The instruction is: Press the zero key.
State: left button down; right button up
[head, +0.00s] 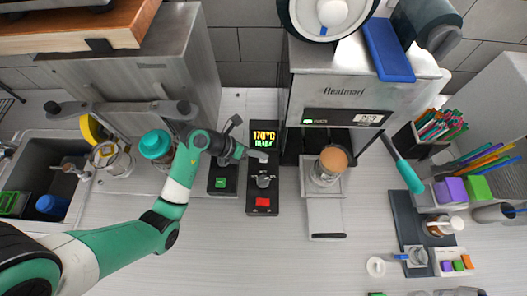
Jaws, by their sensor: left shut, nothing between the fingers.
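My left gripper (259,156) reaches in from the left and is shut and empty. Its tips are over the upper part of a narrow black control box (250,205), just below its lit display (264,138), which reads 170°C. The box carries a knob (263,181) and a red key (263,202). A smaller black unit with a green key (220,183) is just left of it, under my wrist. No key is legibly marked zero. I cannot tell whether the tips touch the box. My right gripper is not in view.
The Heatmarl sealing machine (340,90) stands right of the box, with a teal-handled lever (409,176). A cup with an orange-brown top (333,160) sits in its slide. A teal-lidded jar (156,145) is beside my left arm. The front counter is mostly clear.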

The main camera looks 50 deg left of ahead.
aim_at(260, 160)
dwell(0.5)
pick_arm(q)
jog(key=shift+f, duration=0.4)
jog(key=shift+f, duration=0.45)
dwell(0.5)
jog(key=shift+r+p, duration=0.85)
jog(key=shift+p, duration=0.35)
jog(key=shift+r, duration=0.1)
notch_tip(260, 160, up, 5)
jog(key=p, duration=0.6)
